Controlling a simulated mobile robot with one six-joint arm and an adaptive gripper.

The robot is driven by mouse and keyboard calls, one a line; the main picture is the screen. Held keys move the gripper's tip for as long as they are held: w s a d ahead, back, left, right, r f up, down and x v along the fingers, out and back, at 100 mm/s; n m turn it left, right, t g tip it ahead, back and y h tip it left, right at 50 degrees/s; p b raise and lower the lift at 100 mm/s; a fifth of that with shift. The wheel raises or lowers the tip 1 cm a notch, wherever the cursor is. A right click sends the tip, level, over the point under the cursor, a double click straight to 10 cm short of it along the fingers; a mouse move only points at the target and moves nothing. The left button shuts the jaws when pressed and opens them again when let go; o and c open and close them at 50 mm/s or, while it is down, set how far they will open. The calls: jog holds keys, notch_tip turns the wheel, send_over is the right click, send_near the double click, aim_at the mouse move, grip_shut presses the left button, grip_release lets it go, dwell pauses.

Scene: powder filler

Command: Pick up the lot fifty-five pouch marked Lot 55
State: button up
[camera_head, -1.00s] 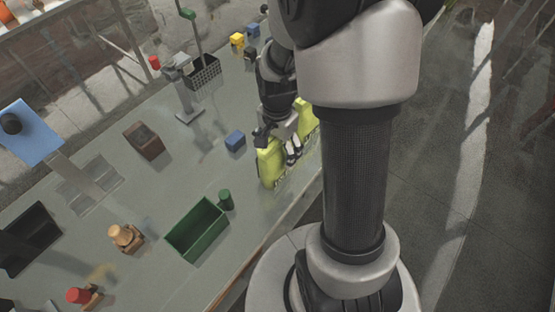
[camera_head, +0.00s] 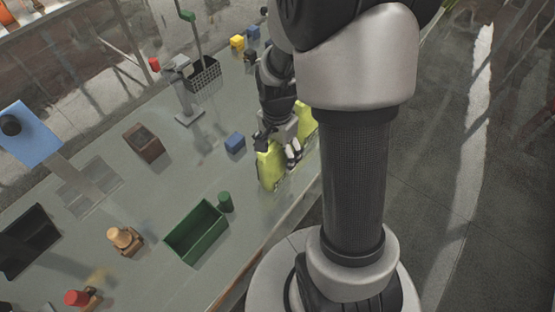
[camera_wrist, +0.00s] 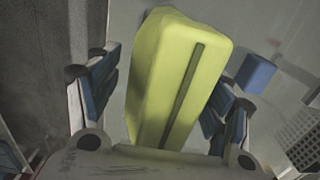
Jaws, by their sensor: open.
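Two yellow-green pouches stand by the table's near edge, partly behind my arm. The nearer pouch (camera_head: 269,168) is at my gripper (camera_head: 279,149) in the head view. The farther pouch (camera_head: 306,120) is beyond the gripper, mostly hidden by my arm. In the wrist view, a yellow-green pouch (camera_wrist: 172,75) with a dark stripe down its side lies between the blue-padded fingers of my gripper (camera_wrist: 167,98). The fingers are apart, one on either side of it, with a gap at the left; I cannot tell whether the right one touches. No lot marking is readable.
A blue block (camera_head: 235,142) is near the pouches; it also shows in the wrist view (camera_wrist: 256,74). A green bin (camera_head: 196,232) and a green cylinder (camera_head: 225,201) stand toward the front. A black basket (camera_head: 203,74) and a stand (camera_head: 183,90) are farther back.

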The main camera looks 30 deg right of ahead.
jog(key=shift+c, duration=0.4)
jog(key=c, duration=1)
jog(key=shift+o, duration=0.2)
